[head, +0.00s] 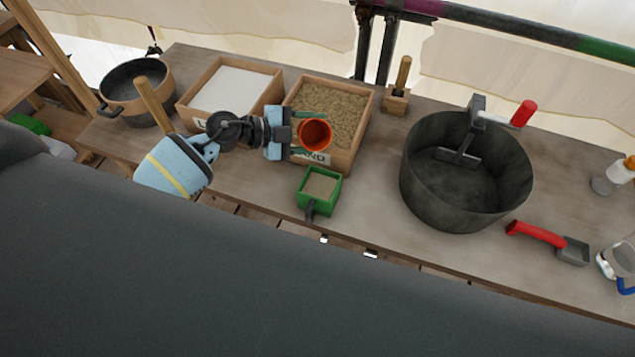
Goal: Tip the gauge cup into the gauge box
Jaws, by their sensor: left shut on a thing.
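An orange cup (315,134), which I take to be the gauge cup, is held by my left gripper (304,136), with the green fingers on either side of it. Its mouth faces the camera and shows an orange inside; I cannot make out any contents. It is over the front part of the sand box, behind and above the gauge box. The gauge box (304,184) is a small green open box with a dark handle toward the front, standing near the table's front edge. Pale sand shows inside it. My right gripper is not in view.
The wooden sand box (357,124) and a box of white powder (268,72) stand at the back. A pot (152,108) is at left, a big grey tub (408,170) with a red-handled tool at right.

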